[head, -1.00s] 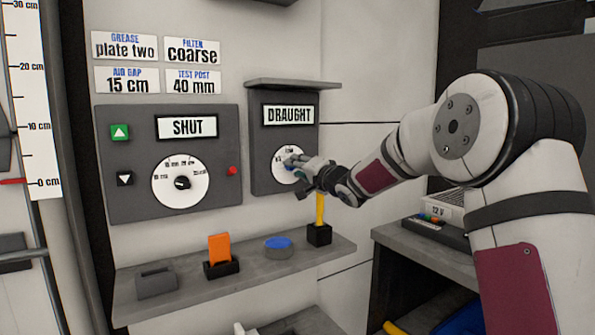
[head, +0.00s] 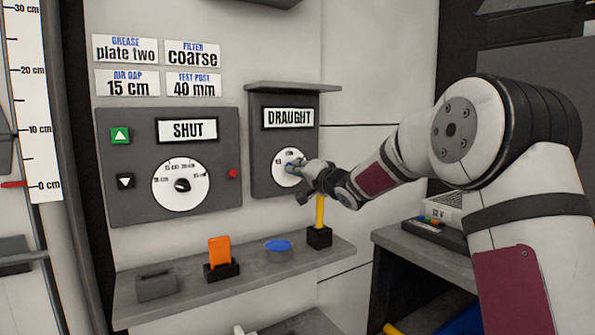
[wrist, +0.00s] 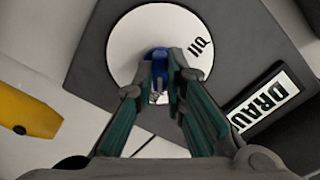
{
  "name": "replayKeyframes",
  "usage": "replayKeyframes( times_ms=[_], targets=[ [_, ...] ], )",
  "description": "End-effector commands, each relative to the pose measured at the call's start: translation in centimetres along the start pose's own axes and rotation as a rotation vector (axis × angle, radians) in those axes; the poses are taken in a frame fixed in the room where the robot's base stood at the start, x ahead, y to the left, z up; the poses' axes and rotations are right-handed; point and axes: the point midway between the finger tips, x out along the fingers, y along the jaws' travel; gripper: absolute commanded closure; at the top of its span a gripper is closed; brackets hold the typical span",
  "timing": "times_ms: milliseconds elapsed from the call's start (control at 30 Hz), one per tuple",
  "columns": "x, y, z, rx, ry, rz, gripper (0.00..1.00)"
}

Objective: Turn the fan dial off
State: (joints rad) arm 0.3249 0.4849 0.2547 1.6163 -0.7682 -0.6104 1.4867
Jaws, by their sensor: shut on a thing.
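The fan dial is a white disc (head: 279,177) on the grey panel labelled DRAUGHT (head: 262,152). It has a small blue knob in its middle. In the wrist view the blue knob (wrist: 159,52) sits between the fingertips of my gripper (wrist: 160,66), which is shut on it. My gripper (head: 296,168) reaches the dial from the right in the head view and hides much of its right side. Part of a printed mark shows on the disc in the wrist view, right of the knob. I cannot tell which setting the knob points at.
A ledge (head: 190,284) below holds a grey block (head: 156,286), an orange piece (head: 219,251), a blue-topped disc (head: 278,247) and a yellow post (head: 320,211) just under my gripper. A control panel reading SHUT (head: 130,208) stands left. A hood (head: 292,87) juts out above.

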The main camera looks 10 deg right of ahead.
Motion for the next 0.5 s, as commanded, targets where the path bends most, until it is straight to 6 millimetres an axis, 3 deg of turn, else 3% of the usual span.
replayKeyframes(
  times_ms=[500],
  targets=[
    [-0.01,0.11,0.04,-0.453,-0.001,0.001,1.00]
  ],
)
